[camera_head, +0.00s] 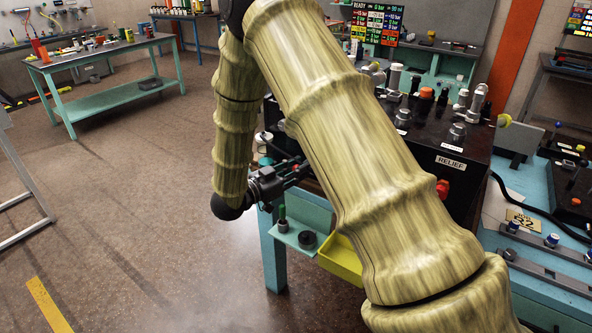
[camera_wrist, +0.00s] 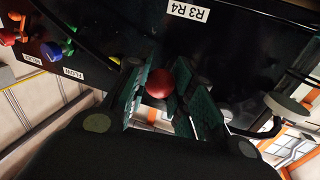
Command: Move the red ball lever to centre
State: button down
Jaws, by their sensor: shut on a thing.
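The red ball (camera_wrist: 159,83) of the lever sits between the green-padded fingers of my gripper (camera_wrist: 161,95) in the wrist view. The fingers are shut on it, one pad on each side. The lever's rod below the ball is hidden, so I cannot tell its angle.
Red, blue and green knobs (camera_wrist: 55,50) stand at the left of the wrist view, near a FLOW label (camera_wrist: 73,74). An "R3 R4" label (camera_wrist: 187,11) is on the black panel. A yellow bin (camera_head: 341,258) sits below the console.

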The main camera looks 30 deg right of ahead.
jog(key=shift+f, duration=0.1)
jog(key=c, duration=1.2)
grip_release()
jog(key=shift+d, duration=0.1)
jog(key=a, duration=0.4)
jog(key=s+a, duration=0.1)
jog(key=a, duration=0.7)
jog(key=shift+s, duration=0.35)
